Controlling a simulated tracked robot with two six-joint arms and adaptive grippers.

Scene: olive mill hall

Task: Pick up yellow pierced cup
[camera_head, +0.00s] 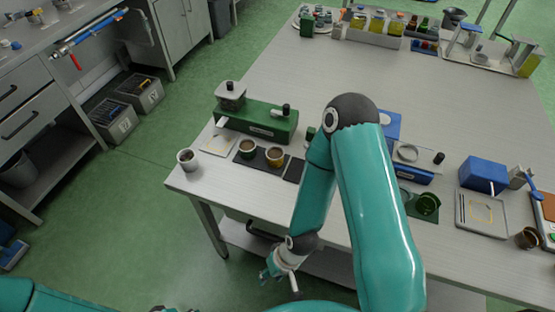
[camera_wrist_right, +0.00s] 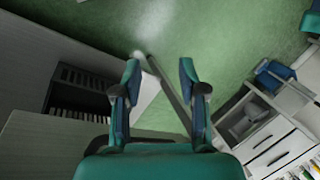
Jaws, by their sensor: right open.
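My right gripper (camera_head: 280,277) hangs low in front of the table edge, below and apart from the cup. In the right wrist view, its two fingers (camera_wrist_right: 160,85) are spread with nothing between them, over green floor. The cup cannot be made out there. Part of my left arm shows at the lower left of the head view; its gripper is out of frame.
A green machine (camera_head: 258,120) stands behind the cups. My right arm hides part of the table (camera_head: 340,75). The table's far middle is clear.

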